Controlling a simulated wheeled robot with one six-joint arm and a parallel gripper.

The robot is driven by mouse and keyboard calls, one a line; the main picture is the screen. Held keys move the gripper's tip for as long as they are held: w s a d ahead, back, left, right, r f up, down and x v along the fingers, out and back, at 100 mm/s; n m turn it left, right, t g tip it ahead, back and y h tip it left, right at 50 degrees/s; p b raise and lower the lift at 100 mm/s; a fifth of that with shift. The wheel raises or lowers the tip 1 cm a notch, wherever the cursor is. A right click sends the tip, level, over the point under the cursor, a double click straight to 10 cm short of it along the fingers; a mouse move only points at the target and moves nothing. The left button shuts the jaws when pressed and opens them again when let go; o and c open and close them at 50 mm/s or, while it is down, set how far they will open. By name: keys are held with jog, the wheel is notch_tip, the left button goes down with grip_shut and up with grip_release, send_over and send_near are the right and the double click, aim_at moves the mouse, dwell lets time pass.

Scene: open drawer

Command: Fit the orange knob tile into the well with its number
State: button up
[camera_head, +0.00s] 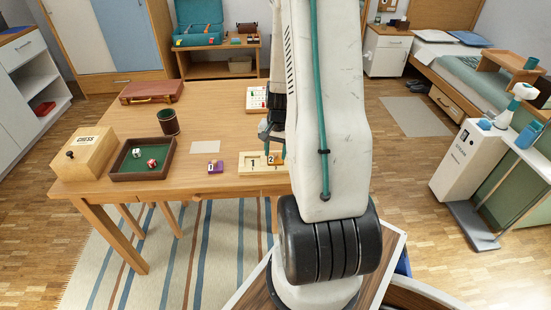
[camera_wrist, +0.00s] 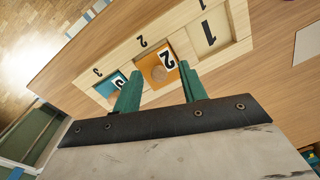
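The orange knob tile (camera_wrist: 152,66), with a black 2 on a white patch, lies at the middle well of the pale wooden board (camera_wrist: 128,49), below the printed 2. Its edges look about parallel to the well; I cannot tell whether it is fully down. My gripper (camera_wrist: 160,70) is over it, teal fingers apart on either side, with the round knob (camera_wrist: 158,73) between them and a gap around it. In the head view the orange tile (camera_head: 275,160) is partly hidden by my arm. The well marked 1 (camera_wrist: 207,30) is empty.
A blue tile (camera_wrist: 105,85) sits at the 3 position, beside my left finger. A purple tile (camera_head: 215,167) lies left of the board on the table. A dice tray (camera_head: 142,160), cup (camera_head: 168,121) and chess box (camera_head: 84,155) stand farther left.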

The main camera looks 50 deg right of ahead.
grip_shut()
